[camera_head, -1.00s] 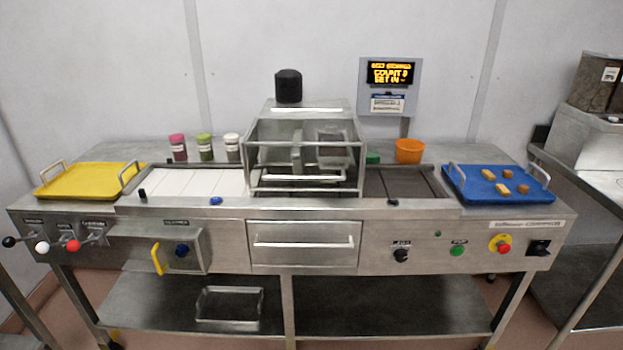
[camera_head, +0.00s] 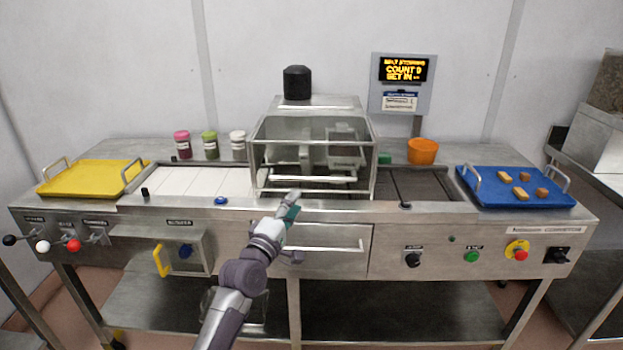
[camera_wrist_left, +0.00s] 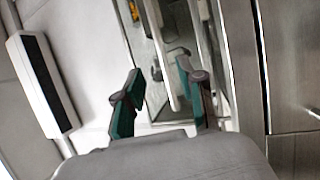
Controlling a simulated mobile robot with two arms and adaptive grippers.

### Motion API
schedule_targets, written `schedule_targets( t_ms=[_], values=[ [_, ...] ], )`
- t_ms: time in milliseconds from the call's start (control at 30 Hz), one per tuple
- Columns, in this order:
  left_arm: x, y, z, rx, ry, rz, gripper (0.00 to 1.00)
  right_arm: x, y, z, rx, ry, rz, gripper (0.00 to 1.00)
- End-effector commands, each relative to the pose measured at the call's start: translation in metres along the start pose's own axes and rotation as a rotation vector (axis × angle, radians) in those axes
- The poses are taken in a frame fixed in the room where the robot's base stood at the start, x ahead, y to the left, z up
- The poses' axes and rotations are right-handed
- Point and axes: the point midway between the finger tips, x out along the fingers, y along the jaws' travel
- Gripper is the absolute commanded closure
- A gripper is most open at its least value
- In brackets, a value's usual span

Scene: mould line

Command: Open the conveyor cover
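The conveyor cover (camera_head: 312,128) is a clear box with a metal frame over the middle of the line. It is down, with a pale horizontal handle bar (camera_head: 313,179) low on its front. My left gripper (camera_head: 292,203) is in front of the cover's lower front edge, just below the handle bar. My right gripper is not in view.
A drawer (camera_head: 325,247) with a bar handle sits below the cover. A yellow tray (camera_head: 92,180) is at the left end. A blue tray (camera_head: 480,196) with several small pieces is at the right. Jars (camera_head: 210,146), an orange cup (camera_head: 422,151) and a display (camera_head: 403,84) stand behind.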

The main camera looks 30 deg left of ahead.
Motion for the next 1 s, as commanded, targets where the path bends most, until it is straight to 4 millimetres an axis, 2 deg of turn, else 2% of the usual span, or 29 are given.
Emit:
schedule_targets(
  t_ms=[100,300,500,700,933,967,1000],
  values=[
    [0.028,0.002,0.0,0.002,0.0,0.001,0.61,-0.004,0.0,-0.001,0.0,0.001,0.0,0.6],
    [0.07,0.001,0.0,0.004,0.0,0.0,0.61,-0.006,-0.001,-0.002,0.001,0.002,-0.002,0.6],
    [0.098,0.0,0.0,0.004,-0.001,-0.001,0.61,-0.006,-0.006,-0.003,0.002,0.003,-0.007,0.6],
    [0.108,-0.001,0.0,0.004,0.0,-0.002,0.61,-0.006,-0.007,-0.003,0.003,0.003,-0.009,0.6],
    [0.109,-0.001,0.0,0.004,0.0,-0.001,0.61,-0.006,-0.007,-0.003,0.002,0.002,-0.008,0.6],
    [0.109,-0.001,0.0,0.004,0.0,-0.002,0.62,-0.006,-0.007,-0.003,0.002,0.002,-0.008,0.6],
    [0.109,-0.001,0.0,0.004,0.0,-0.002,0.69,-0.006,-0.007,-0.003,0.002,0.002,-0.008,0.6]
  ],
)
